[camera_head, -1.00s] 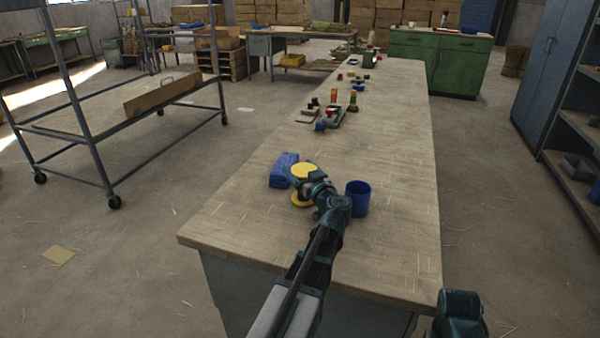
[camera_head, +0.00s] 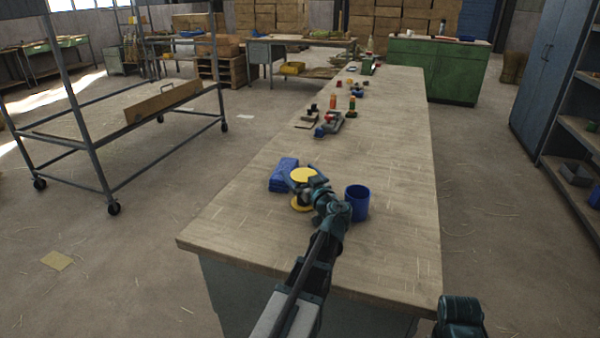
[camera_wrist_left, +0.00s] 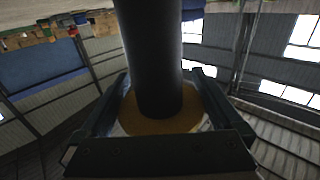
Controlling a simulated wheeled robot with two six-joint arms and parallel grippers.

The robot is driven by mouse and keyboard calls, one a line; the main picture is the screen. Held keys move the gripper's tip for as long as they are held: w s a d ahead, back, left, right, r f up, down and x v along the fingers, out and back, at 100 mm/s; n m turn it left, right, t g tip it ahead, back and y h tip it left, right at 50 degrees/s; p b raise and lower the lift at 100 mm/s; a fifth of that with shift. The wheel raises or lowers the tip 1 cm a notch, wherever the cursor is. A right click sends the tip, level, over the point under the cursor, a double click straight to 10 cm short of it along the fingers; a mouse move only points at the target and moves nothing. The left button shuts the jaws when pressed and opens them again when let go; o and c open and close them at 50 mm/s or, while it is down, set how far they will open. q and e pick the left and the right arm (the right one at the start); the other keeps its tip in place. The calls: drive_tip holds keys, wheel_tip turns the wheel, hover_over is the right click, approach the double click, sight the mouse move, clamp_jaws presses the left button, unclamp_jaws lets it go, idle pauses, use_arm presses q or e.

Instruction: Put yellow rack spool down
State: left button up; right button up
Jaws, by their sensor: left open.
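The yellow spool (camera_head: 303,174) stands upright on the near part of the long wooden table (camera_head: 390,240), with a yellow flange at top and bottom. My left gripper (camera_head: 306,187) is at the spool's middle, between the flanges, with its jaws open around it. In the left wrist view, the spool's dark core (camera_wrist_left: 155,60) and a yellow flange (camera_wrist_left: 160,118) show between the two fingers of my left gripper (camera_wrist_left: 160,90). Whether a finger still touches the spool cannot be told. A teal part of my right arm shows at the lower right; its gripper is out of view.
A blue block (camera_head: 284,174) lies just left of the spool, very close. A blue cup (camera_head: 357,202) stands to the right, beside my left wrist. Several small items sit farther back. The table's near left and right parts are clear.

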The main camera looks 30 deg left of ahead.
use_arm(q)
drive_tip(key=shift+s+d+f+p, duration=0.1)
drive_tip(key=shift+s+p, duration=0.25)
drive_tip(key=shift+p, duration=0.05)
drive_tip(key=v, duration=1.1)
drive_tip(key=shift+w+d, duration=0.15)
drive_tip(key=shift+d, duration=0.2)
